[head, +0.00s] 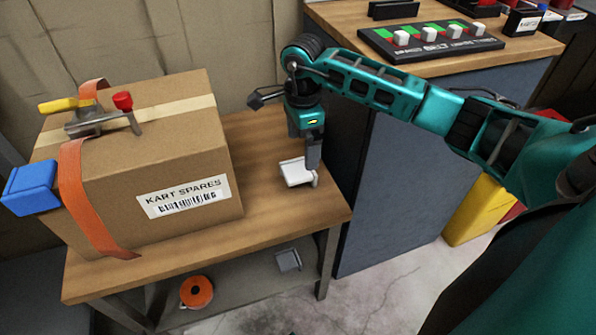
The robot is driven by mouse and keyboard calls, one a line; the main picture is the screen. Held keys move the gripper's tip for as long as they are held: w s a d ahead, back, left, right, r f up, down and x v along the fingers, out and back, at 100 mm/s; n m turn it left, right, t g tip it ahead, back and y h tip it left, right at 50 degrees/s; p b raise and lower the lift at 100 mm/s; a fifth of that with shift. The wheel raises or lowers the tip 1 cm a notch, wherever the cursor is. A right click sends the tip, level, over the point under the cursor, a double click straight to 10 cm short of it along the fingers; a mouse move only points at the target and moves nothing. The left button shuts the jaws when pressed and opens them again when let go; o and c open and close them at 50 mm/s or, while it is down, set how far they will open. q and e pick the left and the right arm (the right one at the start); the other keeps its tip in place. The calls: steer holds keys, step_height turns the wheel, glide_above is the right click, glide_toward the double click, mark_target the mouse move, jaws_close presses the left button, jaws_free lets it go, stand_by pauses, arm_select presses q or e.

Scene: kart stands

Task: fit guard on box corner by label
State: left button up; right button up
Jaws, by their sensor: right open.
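A brown cardboard box (115,165) stands on the wooden bench. Its printed label (185,197), reading KART SPARES above a barcode, is on the front face near the right corner. An orange strap (78,195) runs over the box's left part. A white corner guard (295,173) lies on the bench to the right of the box. My right gripper (312,163) points down at the guard's right side, open; I cannot tell whether it touches. A blue block (32,187), possibly another guard, is at the box's left end. My left gripper is not in view.
A ratchet (88,119) with yellow and red handles sits on the box. The bench's lower shelf holds an orange roll (196,292) and a grey piece (288,260). A second bench at the back right carries a black board (430,47) with white blocks.

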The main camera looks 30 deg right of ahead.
mark_target(300, 168)
steer(key=f, duration=0.2)
steer(key=f+b, duration=0.1)
steer(key=f, duration=0.4)
steer(key=shift+w+f+b, duration=0.2)
steer(key=shift+w+b, duration=0.1)
steer(key=shift+w, duration=0.1)
steer(key=shift+c, duration=0.3)
steer(key=shift+r, duration=0.1)
steer(key=c, duration=1)
